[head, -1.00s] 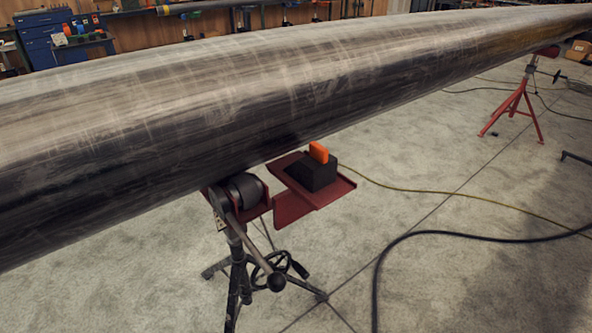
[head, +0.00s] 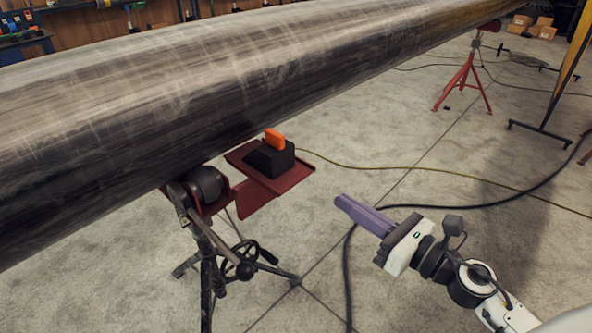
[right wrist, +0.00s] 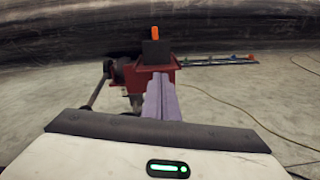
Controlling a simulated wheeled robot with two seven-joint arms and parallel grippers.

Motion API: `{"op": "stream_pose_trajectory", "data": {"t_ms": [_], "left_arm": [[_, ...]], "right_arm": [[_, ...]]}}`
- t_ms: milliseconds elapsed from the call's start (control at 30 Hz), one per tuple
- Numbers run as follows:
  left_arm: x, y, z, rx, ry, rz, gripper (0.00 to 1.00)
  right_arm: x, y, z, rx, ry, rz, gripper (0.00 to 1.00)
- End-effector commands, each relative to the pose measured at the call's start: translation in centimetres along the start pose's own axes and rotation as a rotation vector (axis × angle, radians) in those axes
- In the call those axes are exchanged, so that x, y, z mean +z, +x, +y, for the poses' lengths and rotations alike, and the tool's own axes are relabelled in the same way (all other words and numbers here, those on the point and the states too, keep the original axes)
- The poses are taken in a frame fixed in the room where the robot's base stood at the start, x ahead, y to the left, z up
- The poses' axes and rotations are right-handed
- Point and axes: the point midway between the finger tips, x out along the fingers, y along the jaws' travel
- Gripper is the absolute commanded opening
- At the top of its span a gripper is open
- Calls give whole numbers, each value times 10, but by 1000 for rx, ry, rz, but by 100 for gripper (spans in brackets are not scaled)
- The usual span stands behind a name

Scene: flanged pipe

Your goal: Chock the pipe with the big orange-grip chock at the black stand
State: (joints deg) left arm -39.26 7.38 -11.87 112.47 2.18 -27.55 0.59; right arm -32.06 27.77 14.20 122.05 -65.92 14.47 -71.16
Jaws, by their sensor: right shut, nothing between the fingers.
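The big chock (head: 270,158) is a black block with an orange grip (head: 275,139) on top. It sits on the red tray (head: 290,178) of the black stand (head: 208,270), beside the pipe (head: 200,95). In the right wrist view the chock (right wrist: 156,50) stands straight ahead, beyond my fingers, with the pipe (right wrist: 230,28) behind it. My right gripper (head: 340,202) is shut and empty, to the right of the tray and apart from it. Its purple fingers (right wrist: 160,90) are together in the right wrist view. My left gripper is not in view.
The stand's roller (head: 205,185) is under the pipe. A red stand (head: 466,85) is at the far right. A black hose (head: 480,204) and a yellow cable (head: 420,169) lie on the floor. Open space lies between my right gripper and the tray.

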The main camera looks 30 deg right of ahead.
Motion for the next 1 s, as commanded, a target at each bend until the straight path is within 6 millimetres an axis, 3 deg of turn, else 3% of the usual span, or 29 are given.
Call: {"op": "stream_pose_trajectory", "data": {"t_ms": [100,267,567,800,1000], "left_arm": [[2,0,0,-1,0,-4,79],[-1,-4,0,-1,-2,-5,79],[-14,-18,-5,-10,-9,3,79],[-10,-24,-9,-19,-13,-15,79],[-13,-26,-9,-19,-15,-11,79]], "right_arm": [[8,2,2,35,-180,15,0],[11,15,3,40,-211,16,0],[12,69,5,37,-205,13,0],[9,112,6,37,-202,14,0],[6,135,7,37,-202,15,0]]}}
